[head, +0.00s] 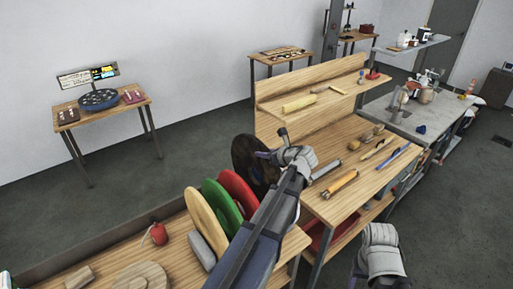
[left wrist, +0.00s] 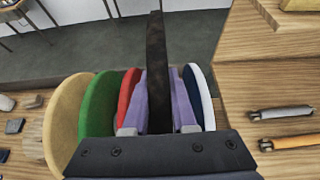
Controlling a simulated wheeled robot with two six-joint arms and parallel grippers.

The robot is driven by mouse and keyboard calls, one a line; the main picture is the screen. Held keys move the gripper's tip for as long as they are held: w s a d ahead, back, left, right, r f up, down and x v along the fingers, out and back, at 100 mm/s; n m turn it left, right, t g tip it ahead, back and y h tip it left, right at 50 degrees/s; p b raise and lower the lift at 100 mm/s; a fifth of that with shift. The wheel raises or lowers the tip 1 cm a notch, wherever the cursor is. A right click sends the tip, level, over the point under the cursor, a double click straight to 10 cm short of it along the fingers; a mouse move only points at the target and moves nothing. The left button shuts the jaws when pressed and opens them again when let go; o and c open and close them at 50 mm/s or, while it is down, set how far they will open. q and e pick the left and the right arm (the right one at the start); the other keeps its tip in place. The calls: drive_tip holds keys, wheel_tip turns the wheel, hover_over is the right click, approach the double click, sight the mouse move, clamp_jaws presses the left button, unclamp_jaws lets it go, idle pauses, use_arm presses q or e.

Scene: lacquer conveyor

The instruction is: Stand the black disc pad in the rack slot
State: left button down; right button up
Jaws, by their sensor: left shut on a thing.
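The black disc pad (head: 246,163) is in my left gripper (head: 272,155), upright at the far end of a row of discs. In the left wrist view the black disc pad (left wrist: 157,70) is edge-on between the purple fingers (left wrist: 158,105), which are shut on it. Left of it stand red (left wrist: 128,92), green (left wrist: 100,110) and tan (left wrist: 68,115) discs; right of it is a dark blue disc with a pale rim (left wrist: 200,95). The rack slot is hidden behind my gripper and the discs. I cannot tell whether the pad touches the rack.
The wooden bench (head: 175,232) also holds a red object (head: 159,234) and a round wooden board (head: 142,277). A second wooden table (head: 335,190) with tools and a shelf stands to the right. My right arm (head: 380,250) is at the lower right; its fingers are not visible.

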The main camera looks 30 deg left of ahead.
sight(276, 181)
use_arm(q)
wheel_tip(276, 181, down, 13)
drive_tip(key=b, duration=1.3)
drive_tip(key=shift+d+r, duration=0.1)
drive_tip(key=shift+d, duration=0.05)
idle(0.3)
drive_tip(key=c, duration=0.6)
unclamp_jaws()
drive_tip(key=shift+c, duration=0.2)
drive_tip(key=shift+s, duration=0.1)
drive_tip(key=p+v, duration=0.3)
drive_tip(key=v, duration=0.3)
drive_tip(key=shift+d+r, duration=0.25)
drive_tip(key=shift+r, duration=0.1)
drive_tip(key=shift+s+d+r+p, duration=0.15)
drive_tip(key=shift+s+d+p, duration=0.15)
drive_tip(key=shift+d, duration=0.2)
